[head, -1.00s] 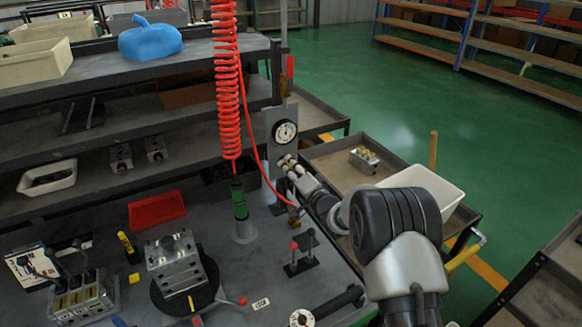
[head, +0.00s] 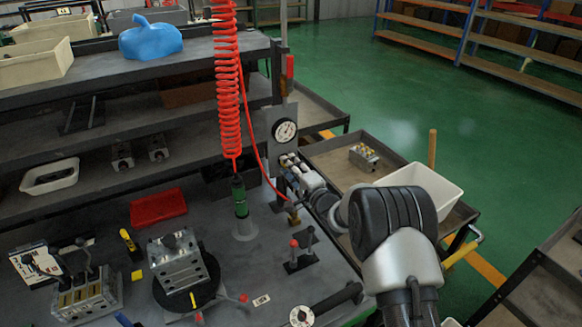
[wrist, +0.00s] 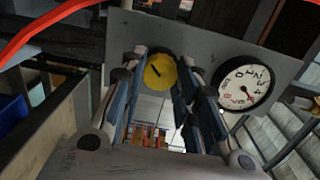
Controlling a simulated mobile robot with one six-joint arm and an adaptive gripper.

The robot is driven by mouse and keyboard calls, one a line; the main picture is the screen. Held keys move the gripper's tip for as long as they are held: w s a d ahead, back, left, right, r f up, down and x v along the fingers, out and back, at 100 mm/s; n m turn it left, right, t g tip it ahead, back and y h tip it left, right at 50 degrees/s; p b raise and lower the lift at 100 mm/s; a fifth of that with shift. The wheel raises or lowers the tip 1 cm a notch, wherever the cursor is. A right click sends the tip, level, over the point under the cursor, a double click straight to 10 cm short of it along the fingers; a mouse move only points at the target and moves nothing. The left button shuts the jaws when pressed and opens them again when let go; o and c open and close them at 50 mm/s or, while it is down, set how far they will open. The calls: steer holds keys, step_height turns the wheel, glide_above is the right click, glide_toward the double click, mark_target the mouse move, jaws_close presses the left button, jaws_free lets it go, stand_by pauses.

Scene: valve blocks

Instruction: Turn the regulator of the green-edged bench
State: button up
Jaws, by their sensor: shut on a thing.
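The regulator shows in the wrist view as a yellow knob (wrist: 160,71) with a dark mark, on a grey plate (wrist: 205,45). A round white dial gauge (wrist: 243,84) sits to its right on that plate; it also shows in the head view (head: 285,131). My gripper (wrist: 163,63) has its fingers on both sides of the knob and is shut on it. In the head view my gripper (head: 288,163) is just below the gauge, at the bench's back right corner, and hides the knob. The bench (head: 225,268) has a grey top.
A red coiled hose (head: 228,90) hangs left of the gauge, above a green-handled tool (head: 240,197). A small stand with a red knob (head: 296,252) is in front of my gripper. A cart with a white bin (head: 430,185) stands to the right.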

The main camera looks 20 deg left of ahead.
steer(key=o, duration=1.1)
steer(key=v, duration=1.2)
